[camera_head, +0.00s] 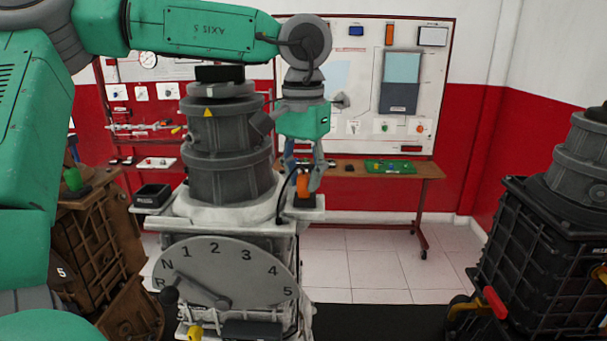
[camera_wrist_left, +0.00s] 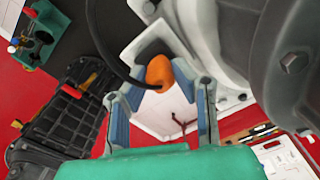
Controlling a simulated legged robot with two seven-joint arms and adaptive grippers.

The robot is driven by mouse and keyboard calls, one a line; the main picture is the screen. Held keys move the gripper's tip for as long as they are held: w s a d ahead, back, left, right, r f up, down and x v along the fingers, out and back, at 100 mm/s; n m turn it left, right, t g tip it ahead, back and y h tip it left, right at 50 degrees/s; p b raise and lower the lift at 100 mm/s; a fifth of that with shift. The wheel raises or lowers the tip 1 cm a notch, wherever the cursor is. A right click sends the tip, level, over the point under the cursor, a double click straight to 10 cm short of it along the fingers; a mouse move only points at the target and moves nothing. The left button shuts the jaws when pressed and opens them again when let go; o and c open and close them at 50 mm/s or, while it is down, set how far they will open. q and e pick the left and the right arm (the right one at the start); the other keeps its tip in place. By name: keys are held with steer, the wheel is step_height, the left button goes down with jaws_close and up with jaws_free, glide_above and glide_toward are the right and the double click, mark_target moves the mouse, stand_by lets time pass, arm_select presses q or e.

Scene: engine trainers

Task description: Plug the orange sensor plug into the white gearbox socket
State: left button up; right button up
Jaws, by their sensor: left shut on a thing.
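The orange sensor plug (camera_head: 302,184) is at the right side of the white gearbox (camera_head: 188,209), with a black cable running from it. My left gripper (camera_head: 304,178) points down and is shut on the plug. The left wrist view also shows the orange plug (camera_wrist_left: 159,71) between the blue-grey fingers of my left gripper (camera_wrist_left: 160,90). A small dark block (camera_head: 304,202) is just below the plug on the white right-hand shelf. I cannot tell whether plug and block touch, and I cannot make out the socket opening. My right gripper is not in view.
A black tray (camera_head: 153,194) sits on the gearbox's left shelf. A numbered gear dial (camera_head: 230,275) faces me. A brown trainer (camera_head: 92,240) stands left, a black trainer (camera_head: 530,255) right. A wooden table (camera_head: 400,168) is behind. Floor between gearbox and black trainer is clear.

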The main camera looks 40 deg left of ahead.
arm_select(q)
steer(key=shift+s+f, duration=0.15)
steer(key=shift+f, duration=0.15)
steer(key=shift+d+f, duration=0.1)
steer(key=shift+f, duration=0.15)
jaws_close()
steer(key=o, duration=1)
jaws_free()
steer(key=shift+o, duration=0.4)
steer(key=shift+w, duration=0.25)
steer(key=shift+r, duration=0.1)
steer(key=shift+s+r, duration=0.1)
steer(key=shift+r, duration=0.2)
step_height(320, 180, up, 11)
steer(key=shift+w, duration=0.2)
